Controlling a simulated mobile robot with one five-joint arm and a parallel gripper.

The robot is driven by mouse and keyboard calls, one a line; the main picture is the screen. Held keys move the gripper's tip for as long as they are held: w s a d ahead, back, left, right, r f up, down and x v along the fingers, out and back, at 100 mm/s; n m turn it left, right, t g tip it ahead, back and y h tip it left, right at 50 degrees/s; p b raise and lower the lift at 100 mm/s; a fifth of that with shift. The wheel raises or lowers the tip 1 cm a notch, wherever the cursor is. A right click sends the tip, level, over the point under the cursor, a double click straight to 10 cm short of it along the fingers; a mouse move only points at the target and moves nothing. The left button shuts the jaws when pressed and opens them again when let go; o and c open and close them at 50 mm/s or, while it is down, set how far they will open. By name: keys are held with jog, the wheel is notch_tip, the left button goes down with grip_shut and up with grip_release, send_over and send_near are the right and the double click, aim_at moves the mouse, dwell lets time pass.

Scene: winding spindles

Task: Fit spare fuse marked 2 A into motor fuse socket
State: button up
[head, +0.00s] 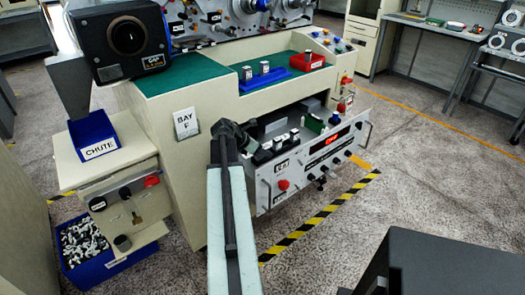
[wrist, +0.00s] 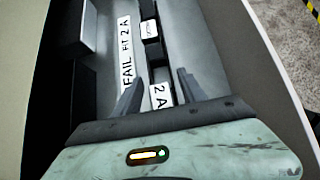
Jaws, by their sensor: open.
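My gripper (wrist: 161,78) is open in the wrist view, its two dark fingers apart. A white face marked 2 A (wrist: 159,96) shows between the fingers, with dark parts around it; I see no finger clearly touching it. In the head view my gripper (head: 230,130) is at the left end of the pulled-out equipment drawer (head: 310,165). Dark blocks with white tops (head: 279,143) stand in the drawer. Their markings are too small to read.
A blue chute bin (head: 93,133) is at the left. The grey drawer wall rises close beside my gripper.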

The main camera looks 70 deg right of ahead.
jog(key=p+v, duration=0.5)
jog(key=v, duration=0.2)
jog(key=shift+a+r, duration=0.2)
jog(key=shift+w, duration=0.15)
